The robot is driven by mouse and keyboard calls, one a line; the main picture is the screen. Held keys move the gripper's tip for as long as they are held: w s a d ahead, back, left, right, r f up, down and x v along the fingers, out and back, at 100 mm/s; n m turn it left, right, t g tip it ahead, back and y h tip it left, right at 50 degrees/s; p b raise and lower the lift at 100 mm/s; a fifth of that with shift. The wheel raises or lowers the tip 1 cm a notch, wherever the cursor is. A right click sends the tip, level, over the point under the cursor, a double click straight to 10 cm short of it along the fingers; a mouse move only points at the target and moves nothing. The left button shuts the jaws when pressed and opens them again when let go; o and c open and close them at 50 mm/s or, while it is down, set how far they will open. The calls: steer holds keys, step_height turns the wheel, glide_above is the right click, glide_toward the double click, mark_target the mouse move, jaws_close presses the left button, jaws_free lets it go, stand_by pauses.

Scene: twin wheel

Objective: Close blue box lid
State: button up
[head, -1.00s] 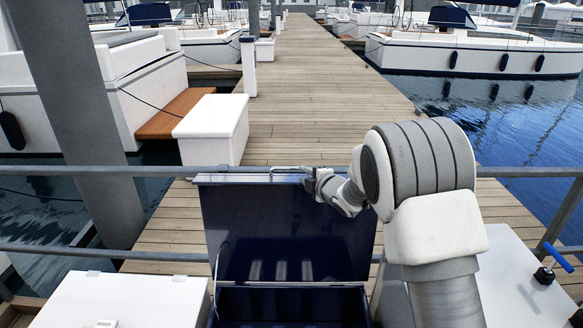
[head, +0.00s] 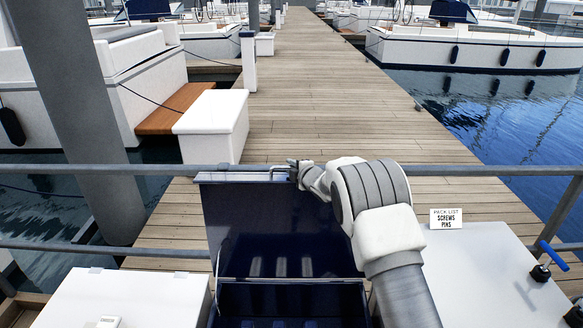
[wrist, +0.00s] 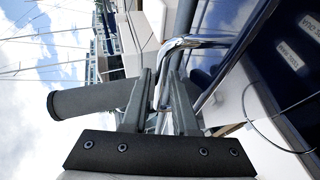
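The blue box (head: 290,300) stands open at the bottom centre of the head view. Its dark blue lid (head: 270,235) stands raised behind it, with a pale top edge just below the railing. A chrome handle (head: 279,168) sits at the lid's top edge and shows large and bent in the wrist view (wrist: 195,42). My gripper (head: 293,168) is at the handle's right end. In the wrist view my gripper (wrist: 161,75) has its two fingers apart, with part of the handle between them. Firm contact cannot be made out.
A grey railing (head: 430,170) crosses behind the lid. White boxes stand left (head: 125,300) and right (head: 480,265) of the blue box. The right one carries a "pack list" card (head: 446,218) and a blue-handled valve (head: 548,260). A wooden dock lies beyond.

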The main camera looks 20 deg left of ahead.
jaws_close()
stand_by(1.4)
